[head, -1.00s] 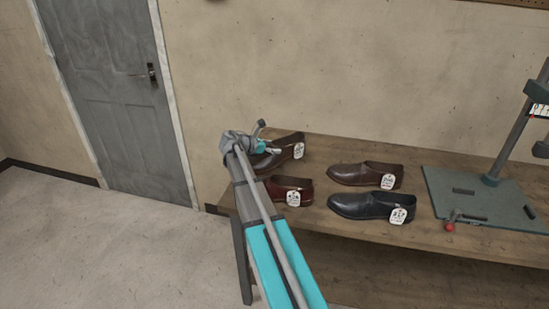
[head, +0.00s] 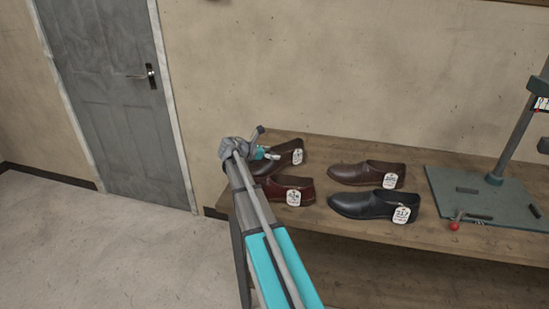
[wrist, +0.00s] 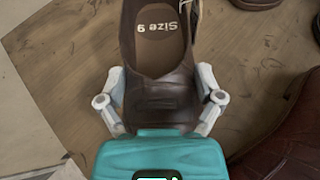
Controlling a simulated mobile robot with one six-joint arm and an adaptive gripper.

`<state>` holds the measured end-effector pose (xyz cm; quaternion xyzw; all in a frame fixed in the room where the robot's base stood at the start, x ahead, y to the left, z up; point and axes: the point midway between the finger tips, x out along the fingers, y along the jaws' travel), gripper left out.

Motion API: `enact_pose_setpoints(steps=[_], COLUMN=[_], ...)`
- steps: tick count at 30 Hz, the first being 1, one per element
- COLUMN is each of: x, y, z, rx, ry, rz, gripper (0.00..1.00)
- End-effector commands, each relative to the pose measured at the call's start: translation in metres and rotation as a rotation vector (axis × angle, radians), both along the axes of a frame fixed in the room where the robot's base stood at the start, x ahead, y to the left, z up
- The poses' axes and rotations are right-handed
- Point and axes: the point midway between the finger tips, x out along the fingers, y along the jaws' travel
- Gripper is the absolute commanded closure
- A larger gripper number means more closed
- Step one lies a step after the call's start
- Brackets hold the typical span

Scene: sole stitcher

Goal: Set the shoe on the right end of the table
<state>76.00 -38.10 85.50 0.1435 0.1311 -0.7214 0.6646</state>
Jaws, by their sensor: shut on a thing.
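My gripper (head: 262,154) is at the back left end of the table (head: 315,228), shut on a dark brown slip-on shoe (head: 285,158) with a white tag. In the wrist view, the fingers of my gripper (wrist: 160,82) press on both sides of the shoe (wrist: 158,98), whose insole reads "Size 9". The shoe looks upright; I cannot tell whether it touches the wood. My gripper and arm hide part of it in the head view.
A burgundy shoe (head: 275,189) lies just in front of the held shoe. A brown shoe (head: 362,173) and a black shoe (head: 362,205) stand to the right. Farther right is a green machine base (head: 480,195) with a post and red-knobbed lever (head: 455,226).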

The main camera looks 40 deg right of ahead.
Motion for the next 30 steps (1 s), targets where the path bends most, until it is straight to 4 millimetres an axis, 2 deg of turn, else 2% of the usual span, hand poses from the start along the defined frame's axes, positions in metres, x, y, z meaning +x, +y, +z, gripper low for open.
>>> enact_pose_setpoints(steps=[10, 11, 13, 30], x=[0.0001, 0.0001, 0.0002, 0.0009], y=[0.0005, 0.0005, 0.0006, 0.0057], z=[-0.0027, -0.0031, -0.0031, -0.0003], rx=[0.000, 0.001, 0.001, 0.000], ry=[0.000, 0.000, 0.000, 0.000], rz=[0.000, 0.000, 0.000, 0.002], gripper=[0.76, 0.13, 0.00, 0.00])
